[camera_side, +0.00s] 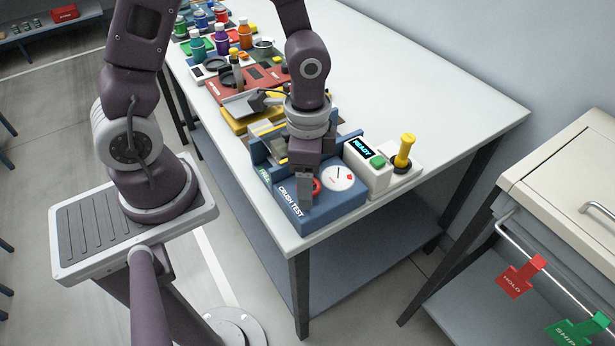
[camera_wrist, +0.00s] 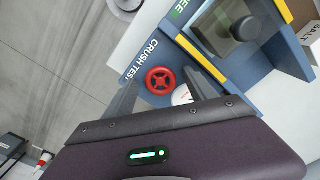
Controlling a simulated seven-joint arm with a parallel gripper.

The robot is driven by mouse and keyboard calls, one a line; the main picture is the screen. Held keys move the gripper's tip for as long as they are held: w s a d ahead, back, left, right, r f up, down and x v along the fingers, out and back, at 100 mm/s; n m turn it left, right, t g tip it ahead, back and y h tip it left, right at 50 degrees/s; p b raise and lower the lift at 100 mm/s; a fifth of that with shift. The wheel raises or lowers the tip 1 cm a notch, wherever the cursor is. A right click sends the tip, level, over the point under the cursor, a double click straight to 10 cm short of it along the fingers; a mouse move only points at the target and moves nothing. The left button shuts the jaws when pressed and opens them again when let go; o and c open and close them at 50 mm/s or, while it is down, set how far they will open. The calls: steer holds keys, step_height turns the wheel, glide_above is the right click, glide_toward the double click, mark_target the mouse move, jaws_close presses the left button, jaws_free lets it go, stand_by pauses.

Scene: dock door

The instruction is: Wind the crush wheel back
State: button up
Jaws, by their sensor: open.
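The blue crush test machine (camera_side: 325,208) stands at the near corner of the white table. In the side view only part of the red wheel (camera_side: 318,187) shows beside my fingers. My gripper (camera_side: 305,192) is over the machine's front, pointing down. In the wrist view my gripper (camera_wrist: 163,84) is open, with one finger on each side of the wheel. I cannot tell whether the fingers touch it. A white dial (camera_side: 338,177) sits right of the wheel.
Coloured bottles (camera_side: 222,42) and a red station (camera_side: 255,88) stand farther back. The table's right side (camera_side: 430,90) is clear.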

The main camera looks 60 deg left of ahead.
steer(key=c, duration=1.4)
steer(key=shift+n, duration=0.4)
steer(key=n, duration=0.3)
steer(key=shift+n, duration=0.4)
steer(key=shift+d+n, duration=0.1)
steer(key=shift+n, duration=2.2)
steer(key=o, duration=1.4)
step_height(320, 180, up, 7)
steer(key=shift+r, duration=0.1)
